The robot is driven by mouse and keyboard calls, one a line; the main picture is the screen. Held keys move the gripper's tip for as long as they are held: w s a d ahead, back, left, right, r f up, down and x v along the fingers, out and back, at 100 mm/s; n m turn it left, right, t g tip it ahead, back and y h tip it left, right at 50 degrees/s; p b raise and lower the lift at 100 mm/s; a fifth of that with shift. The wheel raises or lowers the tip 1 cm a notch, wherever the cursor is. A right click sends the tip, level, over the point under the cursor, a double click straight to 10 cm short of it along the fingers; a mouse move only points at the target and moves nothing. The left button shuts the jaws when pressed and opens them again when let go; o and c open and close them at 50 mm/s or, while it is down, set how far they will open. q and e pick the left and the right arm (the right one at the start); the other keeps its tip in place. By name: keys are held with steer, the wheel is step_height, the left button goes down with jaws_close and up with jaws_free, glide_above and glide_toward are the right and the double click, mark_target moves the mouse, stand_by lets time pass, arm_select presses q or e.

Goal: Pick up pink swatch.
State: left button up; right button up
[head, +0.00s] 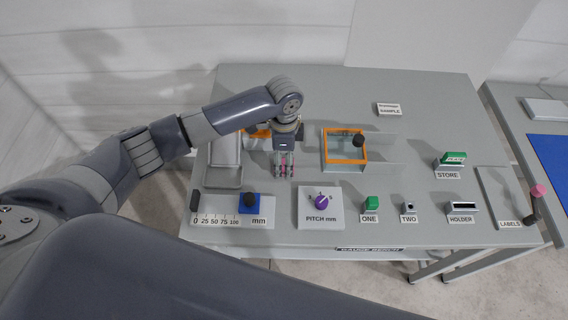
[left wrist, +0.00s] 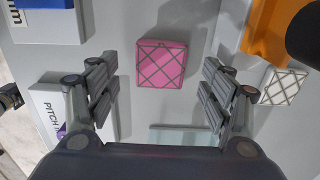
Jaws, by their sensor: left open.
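The pink swatch (left wrist: 162,63) is a small square with a dark diamond grid, lying on the grey table top in the left wrist view. My left gripper (left wrist: 160,95) is open, with its two fingers apart on either side of the swatch's near end and nothing held between them. In the head view my left gripper (head: 284,172) points down over the table, and a little pink shows between its fingers. My right gripper is not in view.
A white gridded swatch (left wrist: 285,86) lies to the right in the left wrist view, near an orange part (left wrist: 268,30). In the head view an orange frame (head: 345,160) stands right of my gripper. The pitch dial (head: 321,201) and slider scale (head: 225,217) sit in front.

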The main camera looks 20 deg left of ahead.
mark_target(284, 167)
arm_select(q)
steer(key=shift+f, duration=1.3)
steer(key=c, duration=0.8)
